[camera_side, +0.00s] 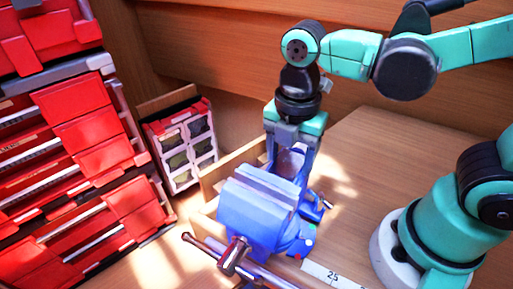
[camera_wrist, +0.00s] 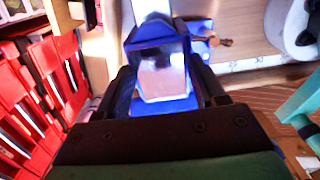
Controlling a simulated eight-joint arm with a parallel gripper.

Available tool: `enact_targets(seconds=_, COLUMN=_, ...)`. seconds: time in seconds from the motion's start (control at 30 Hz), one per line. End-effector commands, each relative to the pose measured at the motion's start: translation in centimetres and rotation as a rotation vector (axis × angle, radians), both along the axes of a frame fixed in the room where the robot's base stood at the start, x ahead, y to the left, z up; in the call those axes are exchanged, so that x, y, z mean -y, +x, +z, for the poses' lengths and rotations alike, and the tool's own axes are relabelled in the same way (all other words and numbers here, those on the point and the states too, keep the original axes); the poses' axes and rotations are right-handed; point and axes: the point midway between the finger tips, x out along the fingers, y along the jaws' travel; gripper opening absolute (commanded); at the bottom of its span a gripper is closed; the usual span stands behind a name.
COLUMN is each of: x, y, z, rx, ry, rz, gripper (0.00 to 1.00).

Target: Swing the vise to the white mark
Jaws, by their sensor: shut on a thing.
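The blue vise (camera_side: 258,210) stands on the wooden bench, its jaws toward the lower left and its screw and handle (camera_side: 228,262) at the front. My gripper (camera_side: 291,168) points down behind the jaws, shut on the back part of the vise. In the wrist view my gripper's dark fingers (camera_wrist: 167,88) stand on either side of the vise's blue body with its pale grey flat top (camera_wrist: 165,72). A small whitish spot (camera_side: 308,242) shows low on the vise's base at the right; I cannot tell if it is the white mark.
A white numbered strip (camera_side: 331,276) lies on the bench in front of the vise. Red drawer cabinets (camera_side: 85,150) stand at the left, with a small bin rack (camera_side: 183,146) behind. A low wooden edge (camera_side: 228,168) runs close behind the vise.

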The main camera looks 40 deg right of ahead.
Motion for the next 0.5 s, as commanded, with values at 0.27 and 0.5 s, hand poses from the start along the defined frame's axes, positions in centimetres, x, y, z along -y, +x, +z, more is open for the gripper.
enact_targets(seconds=0.27, x=-0.06, y=0.03, z=0.02, rx=0.0, ry=0.003, rz=0.005, gripper=0.66)
enact_targets(seconds=0.5, x=-0.05, y=0.02, z=0.01, rx=0.0, ry=0.002, rz=0.003, gripper=0.95)
